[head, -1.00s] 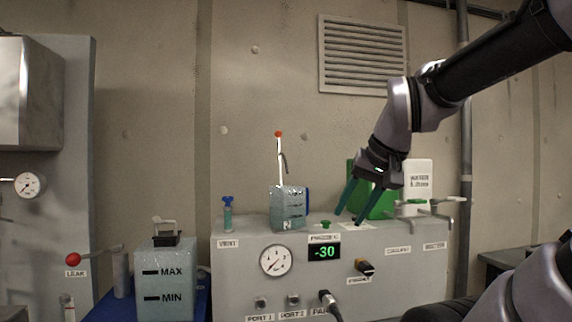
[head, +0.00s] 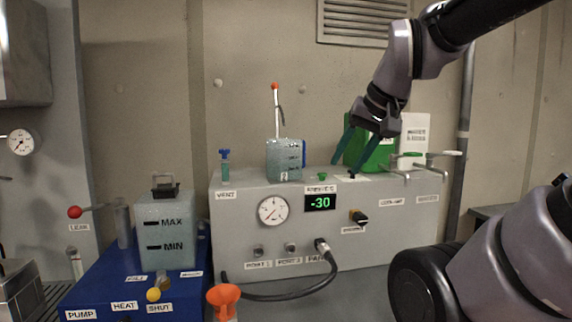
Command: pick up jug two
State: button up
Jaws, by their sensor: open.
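A pale blue, ridged block-shaped container (head: 284,159) stands on top of the grey panel box. It has dark marks, a blue right side and a small label low on its front that looks like a 2, so it may be jug two. My gripper (head: 345,169) is open and empty, its two teal fingers pointing down to the left above the box top. It is to the right of the container and apart from it. A green container (head: 382,152) stands behind my gripper and is partly hidden by it.
A white labelled container (head: 415,130) stands by metal lever valves (head: 425,167) at the right. A blue-topped vent valve (head: 225,166) is at the left. A red-tipped upright lever (head: 276,100) rises behind the pale container. A MAX/MIN tank (head: 166,230) stands on a blue unit (head: 115,275).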

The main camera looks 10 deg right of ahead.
aim_at(285, 156)
jog(key=k+l+u, duration=0.5)
jog(key=l+u, duration=0.2)
jog(key=l, duration=0.15)
jog(key=i+l, duration=0.1)
jog(key=i+u, duration=0.05)
jog(key=i, duration=0.05)
